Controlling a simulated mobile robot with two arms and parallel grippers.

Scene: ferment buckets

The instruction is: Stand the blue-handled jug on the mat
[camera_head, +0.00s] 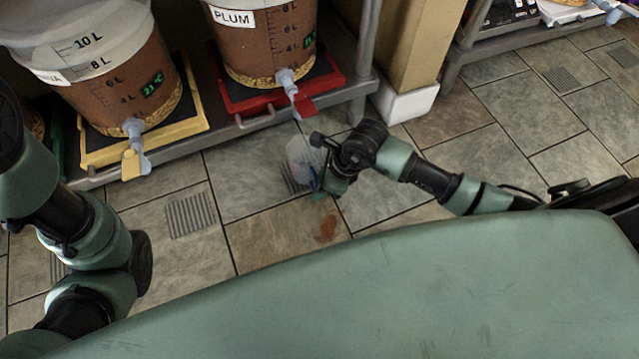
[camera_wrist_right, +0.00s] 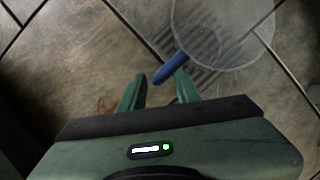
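The clear jug (camera_head: 299,152) with a blue handle (camera_head: 314,178) is over the tiled floor by a floor grate, in front of the shelf. In the right wrist view its clear round body (camera_wrist_right: 222,32) is at the top, and the blue handle (camera_wrist_right: 170,68) points toward my fingers. My right gripper (camera_head: 322,186) is at the handle side. In the wrist view its two green fingers (camera_wrist_right: 160,80) are apart, with the handle at the tips and floor showing between. Whether they touch it is unclear. My left arm shows, but its gripper does not. I cannot make out a mat.
Buckets stand on a low metal shelf in a yellow tray (camera_head: 181,128) and a red tray (camera_head: 247,103), with taps (camera_head: 288,82) jutting forward. A post with a white foot (camera_head: 405,104) stands right of them. A reddish-brown stain (camera_head: 326,227) marks the floor. Floor at right is clear.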

